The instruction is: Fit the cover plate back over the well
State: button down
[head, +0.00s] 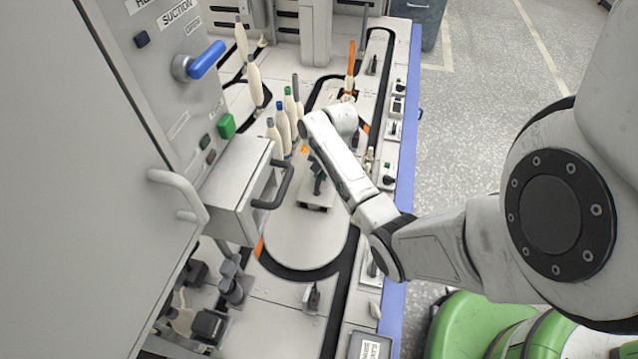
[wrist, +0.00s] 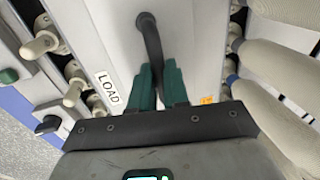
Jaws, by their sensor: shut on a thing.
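My gripper (head: 318,180) is over the pale oval deck in the middle of the head view. In the wrist view its two green fingers (wrist: 159,78) are shut on the dark handle (wrist: 151,35) of the cover plate. The cover plate (wrist: 118,25) is a flat pale grey panel beneath the fingers. The well cannot be made out in either view.
Cream bobbins with coloured tips (head: 283,128) stand close left of my gripper. A drawer box with a dark handle (head: 272,185) juts out at left. A LOAD label (wrist: 108,88) and pale pegs (wrist: 75,92) lie left in the wrist view. The oval deck's near end (head: 300,240) is clear.

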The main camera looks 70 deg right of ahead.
aim_at(319, 179)
jog(key=shift+w+d+f, duration=0.15)
jog(key=shift+w+f, duration=0.15)
jog(key=shift+f, duration=0.05)
jog(key=f+b, duration=0.3)
jog(key=shift+w+d+f, duration=0.1)
jog(key=shift+w+f, duration=0.1)
jog(key=shift+f, duration=0.1)
jog(key=shift+r, duration=0.1)
jog(key=c, duration=1.1)
grip_release()
jog(key=shift+f, duration=0.2)
jog(key=shift+r, duration=0.1)
notch_tip(319, 179, up, 12)
jog(key=s+p, duration=0.2)
jog(key=p, duration=0.3)
jog(key=shift+s+p, duration=0.2)
jog(key=shift+p, duration=0.2)
